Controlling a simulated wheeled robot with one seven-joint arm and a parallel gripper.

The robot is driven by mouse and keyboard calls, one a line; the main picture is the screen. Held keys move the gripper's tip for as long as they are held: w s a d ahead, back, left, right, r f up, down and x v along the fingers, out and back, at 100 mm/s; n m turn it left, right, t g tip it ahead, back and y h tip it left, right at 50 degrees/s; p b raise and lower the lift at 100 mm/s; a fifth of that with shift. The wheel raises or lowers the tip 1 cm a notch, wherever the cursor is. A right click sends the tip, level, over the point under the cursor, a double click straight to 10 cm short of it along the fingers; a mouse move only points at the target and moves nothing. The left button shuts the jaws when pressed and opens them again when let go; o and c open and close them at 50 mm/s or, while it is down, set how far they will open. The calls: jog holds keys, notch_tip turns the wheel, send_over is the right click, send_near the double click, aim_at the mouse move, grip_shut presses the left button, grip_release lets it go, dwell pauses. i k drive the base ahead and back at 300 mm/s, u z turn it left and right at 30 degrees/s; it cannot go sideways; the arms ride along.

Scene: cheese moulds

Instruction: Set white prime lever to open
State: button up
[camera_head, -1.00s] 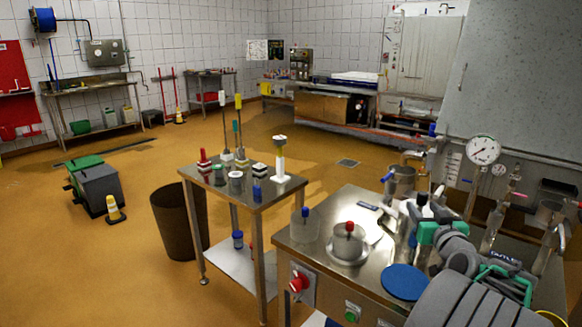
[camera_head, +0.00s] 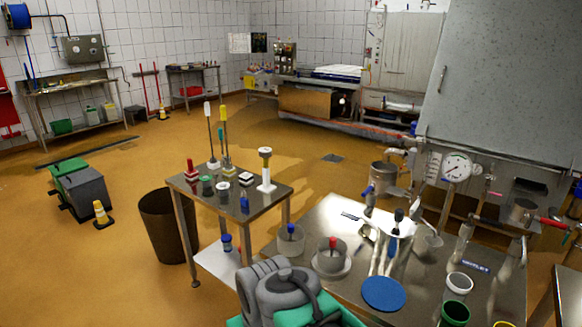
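I cannot pick out the white prime lever with certainty. A pale slanted handle (camera_head: 445,211) rises from a small pale fitting (camera_head: 428,240) on the steel bench at the right; its setting is too small to tell. A round white-faced gauge (camera_head: 457,167) stands behind it, among metal pipes. My grey and teal arm (camera_head: 278,292) shows at the bottom centre, in front of the bench. My gripper's fingers do not show, so what they hold is hidden.
The steel bench (camera_head: 340,268) carries two clear pots, a blue disc (camera_head: 384,293), a white cup (camera_head: 459,283) and a green cup (camera_head: 455,312). A red lever (camera_head: 553,223) sticks out at the right. A small steel table (camera_head: 207,207) and a dark bin (camera_head: 160,225) stand left.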

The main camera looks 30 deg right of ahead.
aim_at(416, 205)
jog(key=z, duration=2.1)
jog(key=i, duration=0.15)
jog(key=u, duration=0.7)
jog(key=k, duration=0.45)
jog(key=u, duration=1)
jog(key=k, duration=0.85)
jog(key=u, duration=0.4)
jog(key=i, duration=1.25)
jog(key=z, duration=1.4)
jog(key=i, duration=1.05)
jog(key=z, duration=0.8)
